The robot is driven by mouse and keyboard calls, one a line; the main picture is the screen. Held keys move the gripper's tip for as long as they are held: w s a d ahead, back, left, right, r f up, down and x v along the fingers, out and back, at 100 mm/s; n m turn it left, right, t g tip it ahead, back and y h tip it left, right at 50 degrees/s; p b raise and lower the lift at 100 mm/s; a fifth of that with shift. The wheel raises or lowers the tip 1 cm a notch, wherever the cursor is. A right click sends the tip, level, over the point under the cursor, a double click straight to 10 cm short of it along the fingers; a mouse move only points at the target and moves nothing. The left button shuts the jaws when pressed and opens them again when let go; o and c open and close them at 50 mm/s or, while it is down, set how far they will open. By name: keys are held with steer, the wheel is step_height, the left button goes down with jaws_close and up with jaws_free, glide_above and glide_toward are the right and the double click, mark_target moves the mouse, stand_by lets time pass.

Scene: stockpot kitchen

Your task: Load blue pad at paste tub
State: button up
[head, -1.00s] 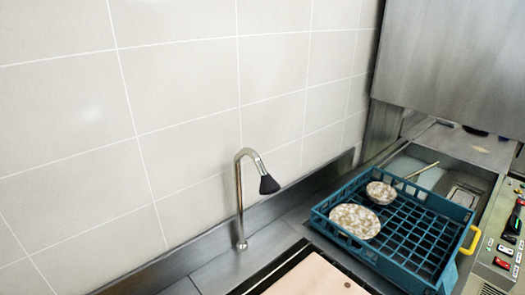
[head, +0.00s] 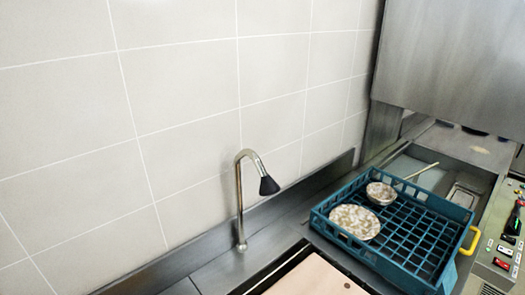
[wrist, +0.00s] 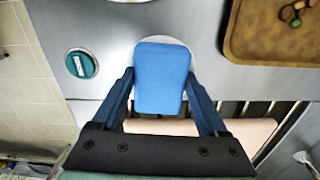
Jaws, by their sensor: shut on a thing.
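The blue pad (wrist: 162,78) is in the wrist view, a flat rounded block. My gripper (wrist: 161,84) is shut on it, one finger on each side. A pale round thing (wrist: 186,46) lies behind the pad's far end; the pad covers most of it, so I cannot tell whether it is the paste tub or whether the pad touches it. A round teal thing with a pale rim (wrist: 81,64) sits on the metal counter left of the pad. My gripper and the pad are not in the head view.
A brown tray (wrist: 272,45) with small food pieces is at the upper right of the wrist view. In the head view, a blue dish rack (head: 400,231) holds a speckled plate (head: 354,221) and bowl (head: 380,193). A tap (head: 240,200) stands left of it, by the wall.

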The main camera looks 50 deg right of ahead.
steer(key=shift+r+p, duration=3.55)
steer(key=shift+p, duration=0.3)
steer(key=shift+f, duration=0.1)
